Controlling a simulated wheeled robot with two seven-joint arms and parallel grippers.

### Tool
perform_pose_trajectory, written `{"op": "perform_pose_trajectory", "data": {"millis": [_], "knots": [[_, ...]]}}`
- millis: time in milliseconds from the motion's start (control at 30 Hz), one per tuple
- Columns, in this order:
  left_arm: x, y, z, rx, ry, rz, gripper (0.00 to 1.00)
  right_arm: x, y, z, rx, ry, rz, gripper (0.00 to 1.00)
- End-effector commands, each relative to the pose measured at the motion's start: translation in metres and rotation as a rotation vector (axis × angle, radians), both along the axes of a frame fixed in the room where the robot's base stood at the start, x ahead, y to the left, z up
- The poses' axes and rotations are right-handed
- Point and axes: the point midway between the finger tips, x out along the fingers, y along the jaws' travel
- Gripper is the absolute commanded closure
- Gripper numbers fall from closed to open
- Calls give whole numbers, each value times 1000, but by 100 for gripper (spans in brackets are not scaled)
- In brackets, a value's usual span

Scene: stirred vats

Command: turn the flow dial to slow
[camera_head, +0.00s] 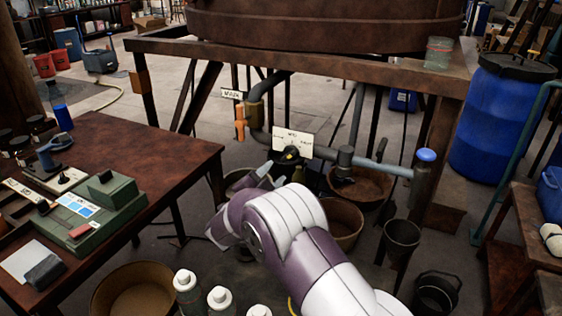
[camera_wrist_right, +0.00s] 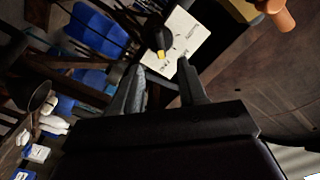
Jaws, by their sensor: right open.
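The flow dial (camera_head: 290,155) is a dark knob with a yellow mark, on the pipe below the vat. A white sign (camera_head: 293,139) stands right behind it; its lettering is too small to read surely. In the right wrist view the dial (camera_wrist_right: 160,42) and its yellow mark show just beyond the fingertips, in front of the white sign (camera_wrist_right: 187,36). My right gripper (camera_head: 270,174) is just below and left of the dial in the head view. Its fingers (camera_wrist_right: 162,64) are apart with nothing between them. I cannot tell whether they touch the dial. My left gripper is not in view.
An orange-handled valve (camera_head: 240,124) hangs left of the dial. A horizontal pipe (camera_head: 385,167) runs right to a blue-capped post (camera_head: 422,172). Tubs stand beneath. A brown table (camera_head: 170,150) with a green box (camera_head: 92,215) fills the left.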

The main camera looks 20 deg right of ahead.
Motion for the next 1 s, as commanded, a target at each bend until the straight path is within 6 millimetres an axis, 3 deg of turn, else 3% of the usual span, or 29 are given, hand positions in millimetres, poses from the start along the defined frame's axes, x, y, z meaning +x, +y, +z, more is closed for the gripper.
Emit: {"op": "perform_pose_trajectory", "data": {"millis": [100, 300, 700, 833, 1000], "knots": [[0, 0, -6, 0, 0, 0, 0, 21, -25, -2, -1, -1, -3, 58], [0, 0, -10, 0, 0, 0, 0, 47, -53, -2, 0, 0, 0, 58], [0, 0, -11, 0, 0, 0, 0, 56, -63, 0, -1, 1, 3, 58], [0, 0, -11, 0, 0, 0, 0, 56, -62, 0, -1, 1, 3, 100], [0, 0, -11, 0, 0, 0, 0, 56, -62, 0, -1, 3, 3, 100]]}}
